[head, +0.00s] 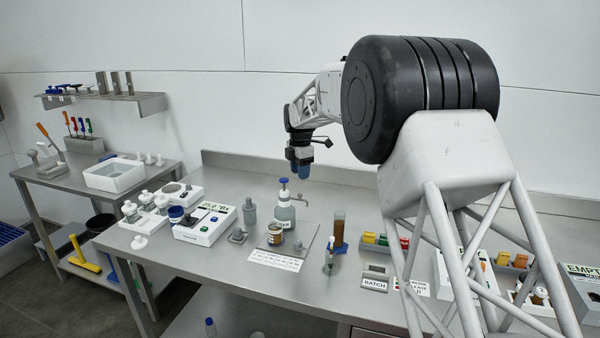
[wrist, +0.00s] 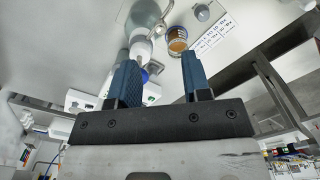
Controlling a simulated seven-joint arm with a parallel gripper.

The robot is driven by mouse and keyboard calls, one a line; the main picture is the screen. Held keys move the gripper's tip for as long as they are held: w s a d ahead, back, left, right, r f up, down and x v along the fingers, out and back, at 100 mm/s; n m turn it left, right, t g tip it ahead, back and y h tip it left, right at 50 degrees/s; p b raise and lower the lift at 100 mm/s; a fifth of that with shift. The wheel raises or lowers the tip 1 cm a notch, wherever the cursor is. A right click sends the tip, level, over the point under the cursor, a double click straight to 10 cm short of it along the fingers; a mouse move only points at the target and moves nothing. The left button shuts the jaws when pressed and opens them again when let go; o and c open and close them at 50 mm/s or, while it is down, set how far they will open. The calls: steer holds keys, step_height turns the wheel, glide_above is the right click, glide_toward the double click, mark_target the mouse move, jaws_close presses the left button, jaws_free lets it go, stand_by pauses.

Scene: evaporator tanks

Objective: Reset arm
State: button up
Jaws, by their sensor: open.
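My arm reaches from the right side of the head view over the steel bench (head: 220,265). My gripper (head: 300,169) has blue fingers that point down, above and behind the bottle with the blue pump top (head: 284,215). In the wrist view my gripper (wrist: 157,65) shows its two blue fingers spread apart with nothing held between them. Beyond the fingers are the bottle's clear body (wrist: 142,14), a metal spout and an open jar with amber contents (wrist: 178,40). The left finger hides part of the bottle.
A white device with a green display (head: 206,222), a grey bottle (head: 250,211) and a brown cylinder (head: 340,228) stand on the bench near the pump bottle. A printed label (head: 276,259) lies in front. A wall shelf (head: 105,101) is at left. Air around my gripper looks clear.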

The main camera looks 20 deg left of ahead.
steer(key=shift+d, duration=0.1)
steer(key=s+d+r+m, duration=0.45)
steer(key=s+d, duration=0.35)
steer(key=d, duration=0.3)
steer(key=s+d+r+m+t, duration=0.1)
steer(key=s+d+r+m, duration=0.35)
steer(key=s+d, duration=0.5)
steer(key=s+d+r+m, duration=0.45)
steer(key=s+d, duration=0.25)
steer(key=d, duration=0.6)
steer(key=s+d+f+m, duration=0.3)
steer(key=s+d+m, duration=0.1)
steer(key=s, duration=0.7)
steer(key=s+d+f+m+t, duration=0.1)
steer(key=s+d+f+m, duration=0.3)
steer(key=s, duration=0.6)
steer(key=s+d+f+m, duration=0.3)
steer(key=s+d+m, duration=0.3)
steer(key=s, duration=0.5)
steer(key=shift+s+d+f+t, duration=0.3)
steer(key=shift+d, duration=0.4)
